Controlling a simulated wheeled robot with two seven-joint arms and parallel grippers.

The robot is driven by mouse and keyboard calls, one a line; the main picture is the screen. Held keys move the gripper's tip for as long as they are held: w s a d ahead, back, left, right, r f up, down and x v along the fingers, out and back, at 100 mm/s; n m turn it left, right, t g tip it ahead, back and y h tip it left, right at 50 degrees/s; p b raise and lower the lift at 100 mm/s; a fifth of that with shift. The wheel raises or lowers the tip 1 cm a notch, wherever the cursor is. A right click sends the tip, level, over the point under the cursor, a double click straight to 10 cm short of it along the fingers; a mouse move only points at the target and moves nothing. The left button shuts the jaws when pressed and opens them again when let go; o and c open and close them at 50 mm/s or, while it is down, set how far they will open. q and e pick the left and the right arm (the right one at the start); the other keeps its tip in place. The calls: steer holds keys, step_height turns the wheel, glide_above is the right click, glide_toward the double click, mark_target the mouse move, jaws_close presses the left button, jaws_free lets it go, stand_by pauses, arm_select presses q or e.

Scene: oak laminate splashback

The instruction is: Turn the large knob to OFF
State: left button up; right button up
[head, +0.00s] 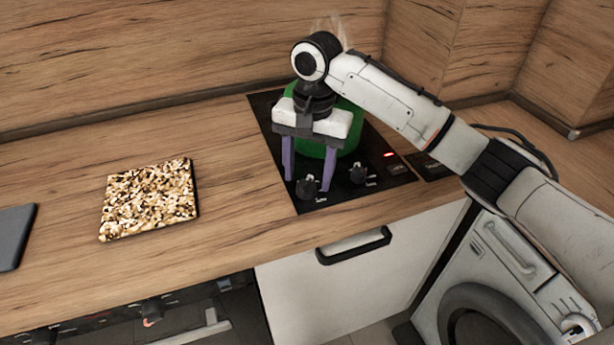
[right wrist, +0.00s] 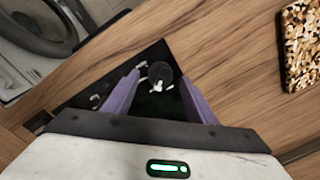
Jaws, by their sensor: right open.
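A black hob panel (head: 375,190) is set into the worktop and has two dark knobs along its front part. The left knob (head: 307,187) lies below my right gripper (head: 309,184), whose two purple fingers point down on either side of it. The other knob (head: 358,172) stands to the right, clear of the fingers. In the right wrist view, a round dark knob (right wrist: 161,74) shows between the open fingertips (right wrist: 160,76); I cannot tell whether they touch it. White marks lie by the knobs, but the settings are too small to read. My left gripper is out of view.
A green pot (head: 346,139) stands on the hob behind my right gripper, with faint steam above. A red light (head: 389,154) glows at the hob's right. A speckled board (head: 150,199) lies left on the worktop, with free wood between it and the hob.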

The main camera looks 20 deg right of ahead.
step_height(320, 180, down, 2)
steer(key=shift+c, duration=0.3)
steer(key=c, duration=1)
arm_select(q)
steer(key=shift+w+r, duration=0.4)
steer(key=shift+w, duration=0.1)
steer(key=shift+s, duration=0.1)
arm_select(e)
steer(key=shift+n, duration=0.3)
steer(key=n, duration=0.2)
steer(key=shift+w+n, duration=0.1)
steer(key=shift+n, duration=0.2)
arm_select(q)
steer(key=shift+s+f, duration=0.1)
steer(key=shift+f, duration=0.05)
arm_select(e)
steer(key=n, duration=0.6)
steer(key=shift+w+n+g, duration=0.1)
steer(key=shift+n+g, duration=0.2)
steer(key=shift+r, duration=0.1)
